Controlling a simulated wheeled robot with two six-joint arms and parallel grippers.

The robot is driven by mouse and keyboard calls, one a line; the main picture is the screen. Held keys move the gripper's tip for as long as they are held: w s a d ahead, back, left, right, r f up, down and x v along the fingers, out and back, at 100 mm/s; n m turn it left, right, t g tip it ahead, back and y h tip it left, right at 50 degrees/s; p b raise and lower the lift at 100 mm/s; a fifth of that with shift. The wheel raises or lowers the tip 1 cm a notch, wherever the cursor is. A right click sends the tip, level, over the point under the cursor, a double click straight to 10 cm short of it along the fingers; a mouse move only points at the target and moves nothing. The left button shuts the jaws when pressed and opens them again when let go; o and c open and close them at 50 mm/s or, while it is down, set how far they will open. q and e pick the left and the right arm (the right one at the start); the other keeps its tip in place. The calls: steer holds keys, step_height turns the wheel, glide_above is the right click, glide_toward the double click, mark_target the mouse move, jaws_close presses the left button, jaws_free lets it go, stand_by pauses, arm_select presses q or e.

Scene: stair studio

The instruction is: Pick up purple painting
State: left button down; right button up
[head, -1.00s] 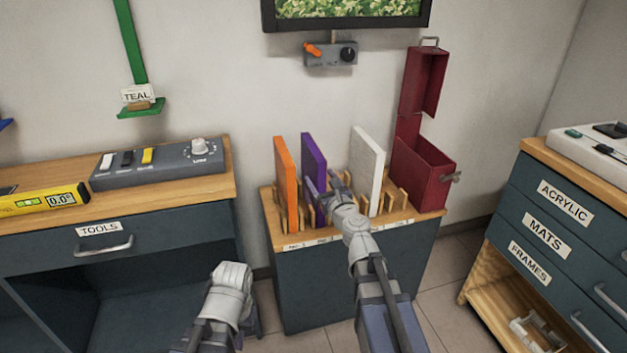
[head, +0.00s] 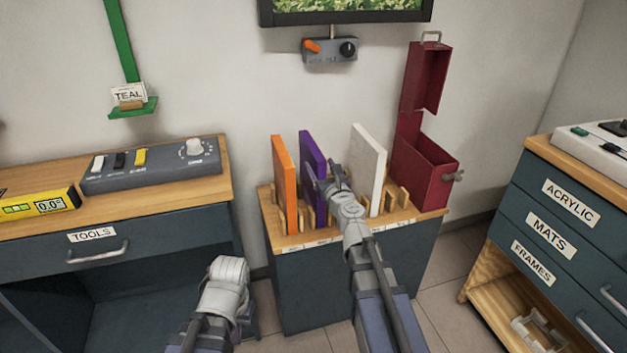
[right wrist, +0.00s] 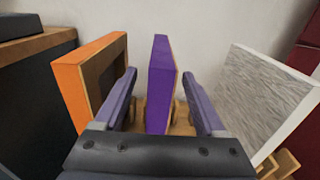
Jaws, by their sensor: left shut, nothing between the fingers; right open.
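The purple painting (head: 313,165) stands upright in a wooden rack on the small cabinet, between an orange painting (head: 286,180) and a white painting (head: 367,170). My right gripper (head: 325,178) is open at the purple painting's near edge. In the right wrist view, the purple painting (right wrist: 161,85) stands between the two fingers of that gripper (right wrist: 163,100), with a gap on each side. The orange painting (right wrist: 95,75) is left of the fingers and the white painting (right wrist: 262,105) is right of them. My left arm shows low in the head view; its fingertips are not visible.
The cabinet top (head: 268,205) has several wooden rack pegs. An open dark red box (head: 425,170) stands at its right end. The tools bench (head: 205,190) is to the left, and a drawer unit (head: 530,205) is to the right.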

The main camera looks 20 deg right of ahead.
mark_target(315, 155)
steer(key=shift+w+r, duration=0.15)
steer(key=shift+w, duration=2.9)
steer(key=shift+s, duration=0.1)
jaws_close()
